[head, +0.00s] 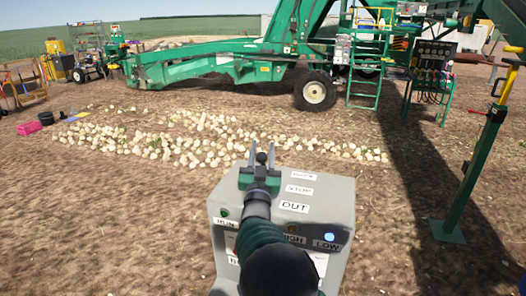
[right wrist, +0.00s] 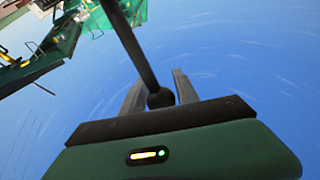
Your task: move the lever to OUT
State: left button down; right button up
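The grey control box (head: 334,196) stands in front of me in the head view. It carries a white OUT label (head: 294,207), with a STOP label (head: 299,190) above it. My right gripper (head: 262,154) is over the box's far left part, its fingers apart and pointing away from me. In the right wrist view a dark rod, seemingly the lever (right wrist: 135,50), comes down from the top and ends in a round knob (right wrist: 160,98) between my right gripper's fingers (right wrist: 160,80). I cannot tell whether they touch it. My left gripper is not in view.
The box also has HIGH and LOW labels and a lit blue button (head: 329,238). Beyond it lie pale onions (head: 205,140) on bare soil. A green wheeled machine (head: 210,62) stands behind them. A green post (head: 480,165) stands at right.

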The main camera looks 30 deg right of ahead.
jog(key=shift+o, duration=1.2)
jog(key=shift+a+r, duration=0.1)
jog(key=shift+s+a, duration=0.1)
jog(key=shift+b+v, duration=2.15)
jog(key=shift+v, duration=6.2)
jog(key=shift+f, duration=0.2)
